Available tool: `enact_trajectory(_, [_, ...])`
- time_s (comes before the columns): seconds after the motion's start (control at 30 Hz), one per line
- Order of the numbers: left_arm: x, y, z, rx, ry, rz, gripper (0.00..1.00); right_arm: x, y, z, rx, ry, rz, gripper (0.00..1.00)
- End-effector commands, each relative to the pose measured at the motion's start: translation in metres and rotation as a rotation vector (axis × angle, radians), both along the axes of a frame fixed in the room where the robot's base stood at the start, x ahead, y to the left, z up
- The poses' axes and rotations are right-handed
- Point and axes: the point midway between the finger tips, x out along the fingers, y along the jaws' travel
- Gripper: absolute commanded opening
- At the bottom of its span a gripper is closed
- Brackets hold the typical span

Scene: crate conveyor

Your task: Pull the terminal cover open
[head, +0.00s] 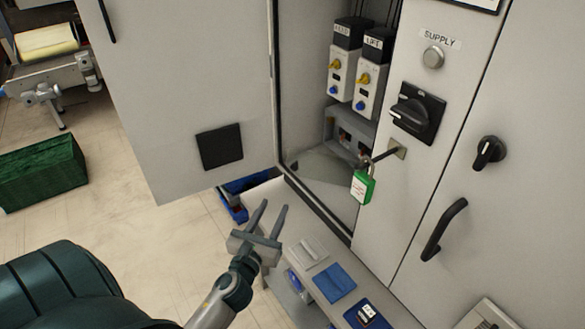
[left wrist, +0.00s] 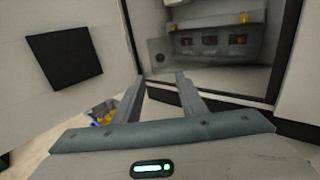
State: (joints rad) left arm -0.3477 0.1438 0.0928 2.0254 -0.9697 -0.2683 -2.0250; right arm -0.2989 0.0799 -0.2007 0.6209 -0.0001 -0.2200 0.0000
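The grey terminal block (head: 350,132) sits low inside the open cabinet, and it also shows in the left wrist view (left wrist: 212,38) with reddish terminals behind openings. A see-through grey panel (left wrist: 168,52), which looks like the terminal cover, lies in front of and below the block; its exact edges and how far it is open are hard to tell. My left gripper (head: 275,204) is open and empty, outside the cabinet, below and to the left of the block. Its two fingers (left wrist: 160,77) point toward the cabinet opening and touch nothing. My right gripper is not in view.
The cabinet door (head: 190,85) stands swung open on the left. A green padlock (head: 363,187) hangs at the opening's right edge, below a black rotary switch (head: 416,112). A bench with a blue pad (head: 334,283) is below. A green crate (head: 42,172) stands on the floor.

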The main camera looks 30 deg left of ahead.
Motion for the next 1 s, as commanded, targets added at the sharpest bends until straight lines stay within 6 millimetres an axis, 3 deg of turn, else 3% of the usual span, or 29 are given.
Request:
enact_trajectory(0.47, [0.009, 0.003, 0.001, -0.006, -0.003, 0.0, 0.38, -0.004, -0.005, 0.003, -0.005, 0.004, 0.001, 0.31])
enact_trajectory(0.67, [0.031, 0.009, 0.002, -0.006, -0.003, 0.001, 0.38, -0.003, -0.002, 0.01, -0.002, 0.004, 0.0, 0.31])
enact_trajectory(1.0, [0.087, 0.024, 0.003, -0.006, -0.003, 0.002, 0.38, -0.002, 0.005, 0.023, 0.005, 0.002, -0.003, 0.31])
